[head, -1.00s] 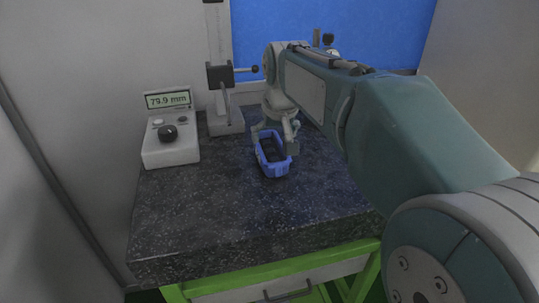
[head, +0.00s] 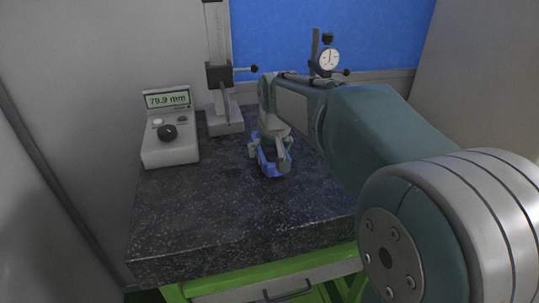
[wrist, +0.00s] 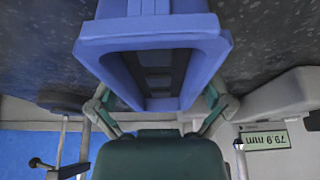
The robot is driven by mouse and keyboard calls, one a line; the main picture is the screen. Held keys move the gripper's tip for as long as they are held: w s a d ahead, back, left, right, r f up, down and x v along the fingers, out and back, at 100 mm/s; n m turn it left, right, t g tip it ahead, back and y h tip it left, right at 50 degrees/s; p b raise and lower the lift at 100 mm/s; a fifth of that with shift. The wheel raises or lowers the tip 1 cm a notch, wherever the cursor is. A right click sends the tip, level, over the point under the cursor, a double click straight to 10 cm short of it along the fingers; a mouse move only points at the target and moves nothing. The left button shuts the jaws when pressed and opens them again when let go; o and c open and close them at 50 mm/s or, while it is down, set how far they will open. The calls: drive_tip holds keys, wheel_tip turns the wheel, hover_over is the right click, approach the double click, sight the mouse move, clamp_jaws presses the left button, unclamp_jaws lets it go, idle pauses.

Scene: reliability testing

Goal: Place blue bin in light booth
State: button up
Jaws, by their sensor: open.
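The blue bin (head: 272,171) stands on the dark speckled stone slab, partly hidden by my gripper in the head view. It fills the top middle of the wrist view (wrist: 150,45), with its dark inside showing. My gripper (head: 267,156) is over the bin, pointing down, with its fingers apart. In the wrist view my gripper (wrist: 158,103) has one finger on each side of the bin's narrower end. I cannot tell whether the fingers touch the walls. I see no light booth in these views.
A grey readout box (head: 169,131) showing 79.9 mm stands at the slab's left. A height gauge (head: 222,95) stands behind the bin, and a dial gauge stand (head: 327,62) is at the back right. The slab (head: 220,215) is clear in front.

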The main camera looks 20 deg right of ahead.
drive_tip(key=shift+f, duration=0.2)
idle(0.3)
drive_tip(key=c, duration=1.1)
